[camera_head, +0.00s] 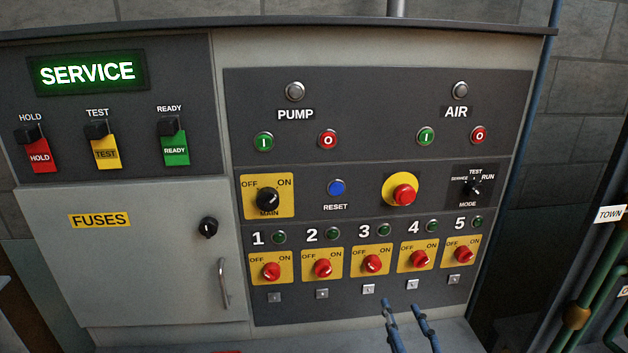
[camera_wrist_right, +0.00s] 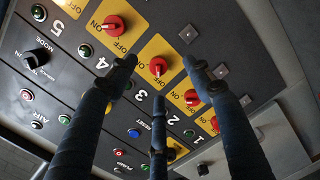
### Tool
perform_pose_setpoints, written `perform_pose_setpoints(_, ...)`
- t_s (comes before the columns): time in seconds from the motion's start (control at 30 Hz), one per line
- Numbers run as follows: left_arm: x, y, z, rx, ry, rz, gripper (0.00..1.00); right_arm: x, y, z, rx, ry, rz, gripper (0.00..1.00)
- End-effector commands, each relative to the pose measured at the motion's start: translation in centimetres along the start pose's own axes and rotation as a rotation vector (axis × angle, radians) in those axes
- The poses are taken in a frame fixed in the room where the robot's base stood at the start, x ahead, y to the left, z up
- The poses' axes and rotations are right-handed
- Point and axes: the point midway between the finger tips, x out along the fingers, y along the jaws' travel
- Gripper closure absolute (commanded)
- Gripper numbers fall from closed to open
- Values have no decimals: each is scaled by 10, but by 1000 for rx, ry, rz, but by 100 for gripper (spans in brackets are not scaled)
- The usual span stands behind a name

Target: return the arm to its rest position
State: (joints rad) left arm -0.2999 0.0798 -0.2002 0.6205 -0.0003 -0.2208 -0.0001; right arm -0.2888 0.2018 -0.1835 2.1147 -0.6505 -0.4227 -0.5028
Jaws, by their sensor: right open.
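My right gripper (camera_head: 402,310) shows at the bottom of the head view, its blue fingers spread in front of the lower edge of the grey control panel (camera_head: 350,88). In the right wrist view the same gripper (camera_wrist_right: 158,72) has its fingers apart with nothing between them. The panel's numbered red knobs lie beyond the fingers, among them knob 3 (camera_head: 372,264) and knob 4 (camera_head: 419,259). I cannot tell the exact gap between fingertips and panel; no contact shows. My left gripper is not in view.
A fuse door (camera_head: 150,265) with a handle (camera_head: 223,284) is at the left, below a lit SERVICE sign (camera_head: 87,73). A red stop button (camera_head: 404,194) and a mode switch (camera_head: 473,188) protrude from the panel. Green pipes (camera_head: 590,295) stand at the right.

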Motion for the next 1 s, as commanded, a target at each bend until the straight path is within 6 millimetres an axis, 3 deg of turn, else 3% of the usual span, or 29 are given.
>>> perform_pose_setpoints(0.13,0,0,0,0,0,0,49,-44,-54,49,334,-246,-213,49)
perform_pose_setpoints(0.27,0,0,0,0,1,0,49,-100,-106,68,595,-457,-411,49)
perform_pose_setpoints(0.5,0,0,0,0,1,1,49,-181,-157,67,826,-696,-644,49)
perform_pose_setpoints(0.8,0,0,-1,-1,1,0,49,-264,-185,50,968,-907,-858,49)
perform_pose_setpoints(1.0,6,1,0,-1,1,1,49,-244,-243,67,953,-917,-866,49)
